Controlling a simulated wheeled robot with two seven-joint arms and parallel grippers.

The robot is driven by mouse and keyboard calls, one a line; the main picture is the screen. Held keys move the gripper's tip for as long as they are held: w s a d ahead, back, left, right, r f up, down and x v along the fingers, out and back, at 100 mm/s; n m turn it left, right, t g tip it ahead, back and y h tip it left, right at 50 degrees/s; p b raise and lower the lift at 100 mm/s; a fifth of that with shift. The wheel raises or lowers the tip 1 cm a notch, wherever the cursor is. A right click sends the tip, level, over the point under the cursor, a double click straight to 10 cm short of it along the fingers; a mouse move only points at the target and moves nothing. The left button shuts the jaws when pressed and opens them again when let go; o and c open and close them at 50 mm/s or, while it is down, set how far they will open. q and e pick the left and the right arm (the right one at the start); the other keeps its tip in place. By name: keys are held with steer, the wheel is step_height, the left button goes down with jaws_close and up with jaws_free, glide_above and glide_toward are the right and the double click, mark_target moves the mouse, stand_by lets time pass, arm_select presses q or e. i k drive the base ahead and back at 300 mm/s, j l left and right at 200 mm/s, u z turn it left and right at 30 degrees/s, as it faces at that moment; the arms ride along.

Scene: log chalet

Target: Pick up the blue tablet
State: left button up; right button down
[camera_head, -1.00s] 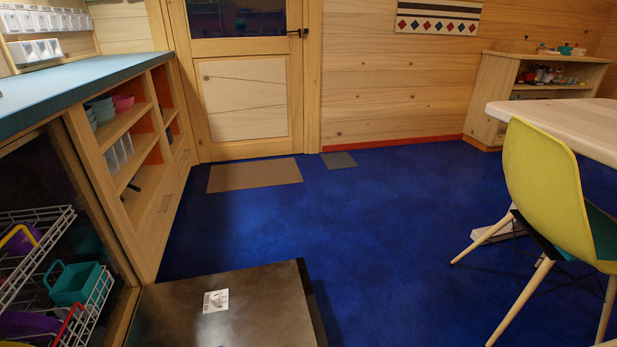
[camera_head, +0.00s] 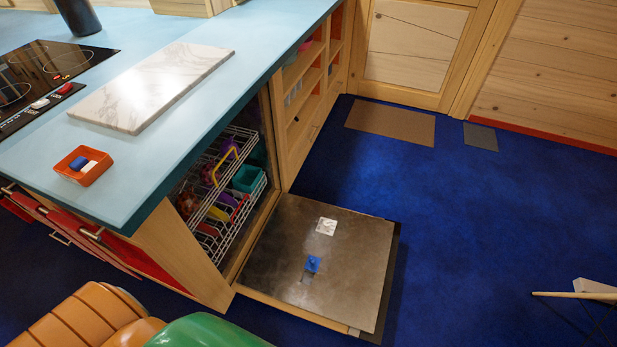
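A small orange tray (camera_head: 68,181) sits on the front left corner of the light blue counter. A small blue tablet (camera_head: 78,163) and a small white one (camera_head: 88,167) lie side by side in it. Another small blue piece (camera_head: 312,264) is on the inner face of the lowered dishwasher door (camera_head: 352,280), near a white square label (camera_head: 326,226); I cannot tell if it is loose or part of the door. Neither of my grippers is in view.
A marble board (camera_head: 155,85) and a black cooktop (camera_head: 40,78) are on the counter (camera_head: 165,160). The open dishwasher's racks (camera_head: 215,195) hold coloured dishes. Rounded orange (camera_head: 90,318) and green (camera_head: 208,331) shapes fill the bottom left. Blue floor (camera_head: 460,230) on the right is mostly clear.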

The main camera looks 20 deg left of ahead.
mark_target(79, 163)
steer(key=k+u, duration=0.1)
steer(key=u, duration=2.15)
steer(key=k+l, duration=0.1)
steer(key=k+l+u, duration=0.1)
steer(key=k+l, duration=0.15)
steer(key=l, duration=0.2)
steer(key=k+l+u, duration=0.1)
steer(key=k+l, duration=0.2)
steer(key=l, duration=0.15)
steer(key=k+l+u, duration=0.1)
steer(key=k+l, duration=0.2)
steer(key=l, duration=0.15)
steer(key=l+u, duration=0.1)
steer(key=l, duration=0.75)
